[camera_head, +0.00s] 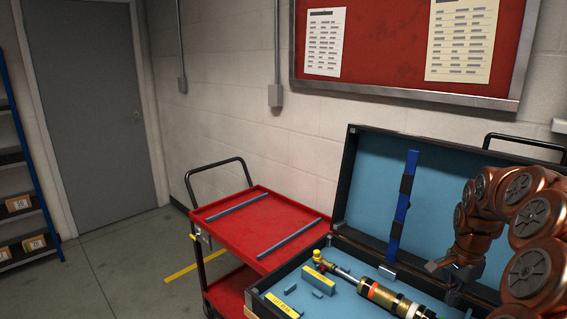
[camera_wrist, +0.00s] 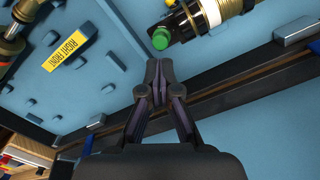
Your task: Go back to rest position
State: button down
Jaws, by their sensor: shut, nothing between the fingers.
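My gripper (camera_wrist: 158,72) is shut and empty in the wrist view, with its fingertips together just below a green knob (camera_wrist: 160,39) on a shock absorber. I cannot tell whether it touches the knob. In the head view my copper-coloured arm comes in from the right, and my gripper (camera_head: 452,296) hangs low over the open case (camera_head: 345,226). A shock absorber with a gold body (camera_head: 381,296) lies in the case's blue foam.
A red cart (camera_head: 240,222) with two grey strips stands left of the case. A blue strap (camera_head: 403,200) runs down the raised lid. A red notice board (camera_head: 390,50) hangs on the wall. A shelf (camera_head: 20,190) stands far left. The floor before the grey door (camera_head: 85,100) is clear.

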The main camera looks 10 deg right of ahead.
jog(key=shift+r, duration=0.4)
jog(key=s+a+r+n, duration=0.25)
jog(key=a+n, duration=0.25)
jog(key=a, duration=0.6)
jog(key=s+a+r+n, duration=0.2)
jog(key=s+a+n, duration=0.15)
jog(key=a, duration=0.65)
jog(key=s+a+f+n+g, duration=0.1)
jog(key=s+a+n, duration=0.3)
jog(key=s, duration=0.5)
jog(key=s+a+f+n, duration=0.2)
jog(key=s+a+n, duration=0.2)
jog(key=s+a, duration=0.3)
jog(key=shift+s+a+g, duration=0.25)
jog(key=shift+s+g, duration=0.15)
jog(key=shift+s, duration=0.5)
jog(key=shift+n, duration=0.25)
